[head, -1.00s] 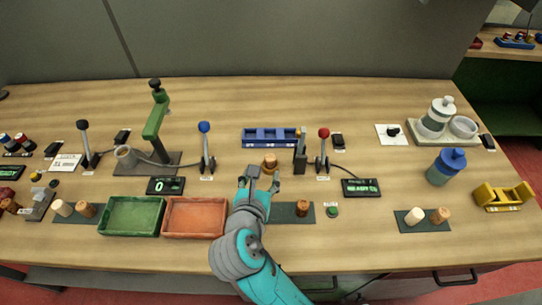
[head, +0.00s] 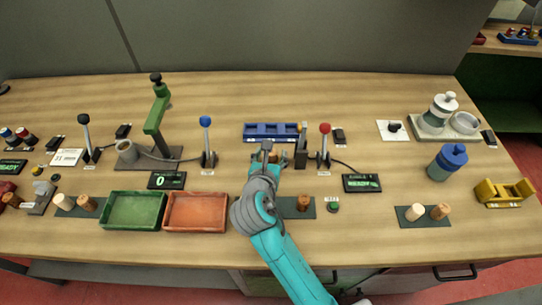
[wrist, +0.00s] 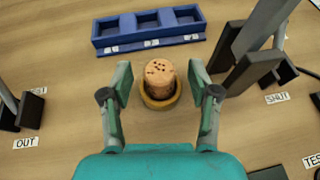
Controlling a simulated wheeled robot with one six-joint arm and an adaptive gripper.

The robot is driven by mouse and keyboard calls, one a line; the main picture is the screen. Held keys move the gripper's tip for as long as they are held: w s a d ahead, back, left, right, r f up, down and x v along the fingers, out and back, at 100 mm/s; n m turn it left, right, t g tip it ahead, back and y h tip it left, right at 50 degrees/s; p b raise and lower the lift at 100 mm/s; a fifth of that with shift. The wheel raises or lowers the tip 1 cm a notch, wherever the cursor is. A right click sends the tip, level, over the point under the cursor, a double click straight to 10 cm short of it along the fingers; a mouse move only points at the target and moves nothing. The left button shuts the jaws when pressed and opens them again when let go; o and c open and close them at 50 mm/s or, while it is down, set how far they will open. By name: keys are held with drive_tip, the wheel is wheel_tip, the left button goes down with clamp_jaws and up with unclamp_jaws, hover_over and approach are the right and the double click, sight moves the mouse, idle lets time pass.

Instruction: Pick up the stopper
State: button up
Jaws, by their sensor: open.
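A speckled cork stopper (wrist: 160,76) stands upright in a round tan cup or ring (wrist: 160,103) in the wrist view. My gripper (wrist: 160,82) is open, with one finger on the left and one on the right of the stopper. Gaps show between both fingers and the cork. In the head view my gripper (head: 274,153) is over the middle of the bench and hides most of this stopper. Other stoppers stand on dark mats: a brown one (head: 303,203) right of my arm, and a pale one (head: 415,212) and a brown one (head: 440,211) farther right.
A blue three-compartment tray (wrist: 150,33) lies just beyond the stopper. A dark upright fixture (wrist: 250,60) stands close on the right, beside the red-knobbed lever (head: 325,145). A blue-knobbed lever (head: 207,142) stands left. Green (head: 133,228) and orange (head: 195,229) trays lie at the front left.

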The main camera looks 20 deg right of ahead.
drive_tip(key=c, duration=0.8)
drive_tip(key=shift+c, duration=0.2)
